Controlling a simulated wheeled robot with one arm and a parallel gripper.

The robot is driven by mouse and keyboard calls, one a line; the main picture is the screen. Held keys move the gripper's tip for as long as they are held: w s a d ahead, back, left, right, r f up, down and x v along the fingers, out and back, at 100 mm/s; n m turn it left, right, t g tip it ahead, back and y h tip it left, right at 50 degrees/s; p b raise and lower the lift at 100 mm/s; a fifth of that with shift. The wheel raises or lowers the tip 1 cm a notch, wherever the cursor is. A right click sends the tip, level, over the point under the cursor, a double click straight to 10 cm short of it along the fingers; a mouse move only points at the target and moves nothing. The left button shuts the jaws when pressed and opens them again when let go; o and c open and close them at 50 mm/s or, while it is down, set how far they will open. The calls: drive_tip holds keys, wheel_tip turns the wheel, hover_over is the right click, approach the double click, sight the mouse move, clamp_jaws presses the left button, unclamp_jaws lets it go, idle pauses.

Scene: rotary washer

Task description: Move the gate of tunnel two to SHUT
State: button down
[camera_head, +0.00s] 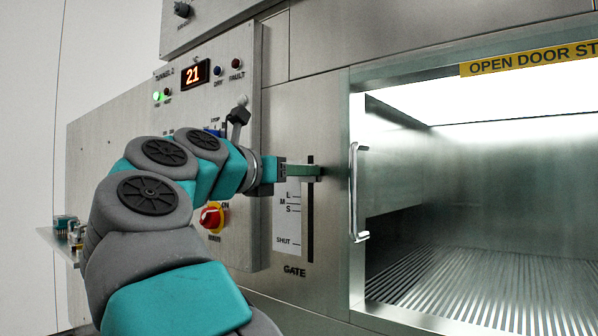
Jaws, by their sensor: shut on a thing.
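The gate slider is a dark vertical slot (310,225) in the steel panel, with a scale plate (287,222) beside it marked L, M, S and SHUT, and GATE below.
A control panel to the left is labelled TUNNEL 2, with a display (194,75) reading 21, a lit green lamp (158,97) and a red-yellow rotary switch (212,217). To the right, a vertical door handle (357,193) borders a lit, open chamber (480,200).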

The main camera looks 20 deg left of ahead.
wheel_tip(320, 180, down, 15)
drive_tip(key=b, duration=1.5)
drive_tip(key=shift+r, duration=0.2)
drive_tip(key=c, duration=0.5)
unclamp_jaws()
drive_tip(key=shift+s+r, duration=0.1)
approach(311, 247)
drive_tip(key=shift+s+a+b, duration=0.3)
drive_tip(key=shift+s+b, duration=0.15)
drive_tip(key=shift+s, duration=0.1)
